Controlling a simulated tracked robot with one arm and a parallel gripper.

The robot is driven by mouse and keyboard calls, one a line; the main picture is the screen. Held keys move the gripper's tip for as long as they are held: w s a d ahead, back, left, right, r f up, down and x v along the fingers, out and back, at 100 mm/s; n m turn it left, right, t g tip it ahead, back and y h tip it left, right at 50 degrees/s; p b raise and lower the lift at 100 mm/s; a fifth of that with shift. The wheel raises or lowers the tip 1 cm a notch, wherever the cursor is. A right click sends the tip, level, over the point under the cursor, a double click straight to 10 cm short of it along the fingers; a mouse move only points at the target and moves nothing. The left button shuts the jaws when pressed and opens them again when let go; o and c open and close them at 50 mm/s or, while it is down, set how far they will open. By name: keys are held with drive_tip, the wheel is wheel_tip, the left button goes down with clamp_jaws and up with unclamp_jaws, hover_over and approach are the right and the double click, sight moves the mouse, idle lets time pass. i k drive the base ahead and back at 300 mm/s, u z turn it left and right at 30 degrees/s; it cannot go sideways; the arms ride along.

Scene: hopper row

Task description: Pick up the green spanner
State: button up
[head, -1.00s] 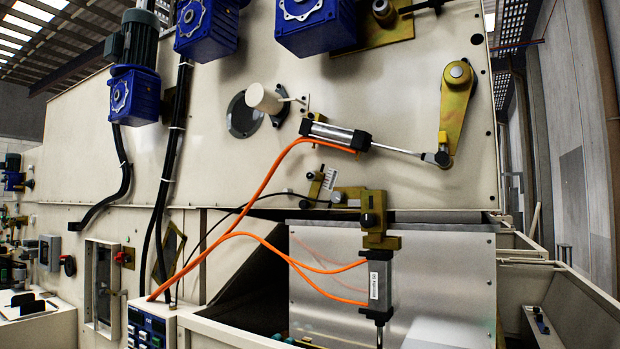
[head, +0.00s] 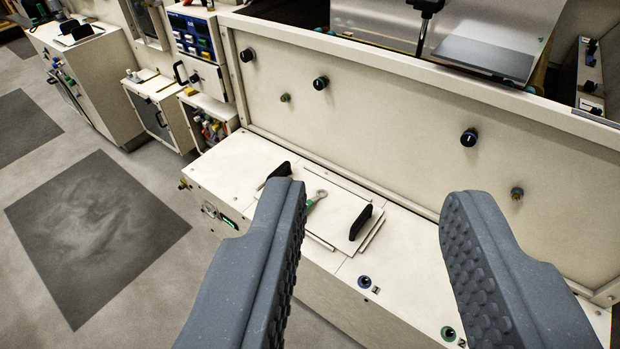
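The green spanner (head: 315,199) lies on a pale plate (head: 338,236) on top of a low cream cabinet. Its pale metal end and part of its green handle show; the rest is hidden behind my gripper's left finger. My gripper (head: 372,205) is open and empty, its two grey ribbed fingers wide apart. It is nearer the camera than the spanner and touches nothing that I can see. The spanner shows just right of the left finger's tip.
Two black handles (head: 361,222) stand up from the plate on either side of the spanner. A cream panel with black knobs (head: 469,138) rises behind the cabinet. Open grey floor (head: 160,290) lies at the left, with darker mats.

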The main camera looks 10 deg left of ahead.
sight(311, 203)
drive_tip(key=k, duration=0.55)
drive_tip(key=z, duration=0.2)
drive_tip(key=i, duration=1.2)
drive_tip(key=u, duration=0.8)
drive_tip(key=i, duration=0.9)
drive_tip(key=u, duration=0.65)
